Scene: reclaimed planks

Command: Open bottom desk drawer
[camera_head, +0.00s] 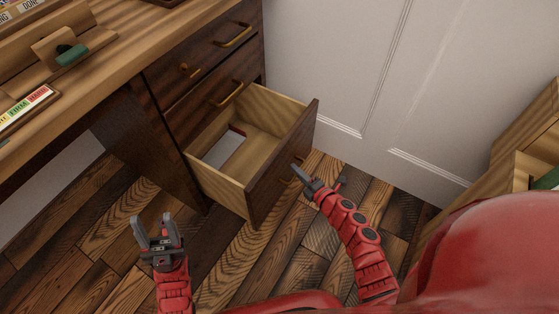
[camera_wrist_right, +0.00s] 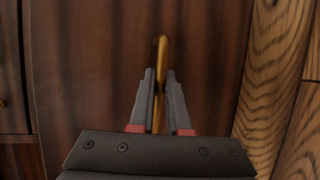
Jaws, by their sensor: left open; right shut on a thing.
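The bottom desk drawer (camera_head: 284,158) is pulled well out of the desk, and its pale wooden inside shows. A flat white item with a reddish-brown edge (camera_head: 224,150) lies in it. My right gripper (camera_head: 296,172) is at the dark drawer front. In the right wrist view, my right gripper (camera_wrist_right: 160,75) is shut on the brass handle (camera_wrist_right: 161,50) of that drawer, with the bar between its fingers. My left gripper (camera_head: 154,224) is open and empty above the floor, left of the drawer and apart from it.
The desk top (camera_head: 120,65) holds a wooden holder with a green item (camera_head: 71,55) and a colored label strip (camera_head: 26,108). Closed upper drawers have brass handles (camera_head: 233,36). A white panelled wall (camera_head: 370,70) stands behind. A wooden crate (camera_head: 525,140) is at right. Plank floor lies clear in front.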

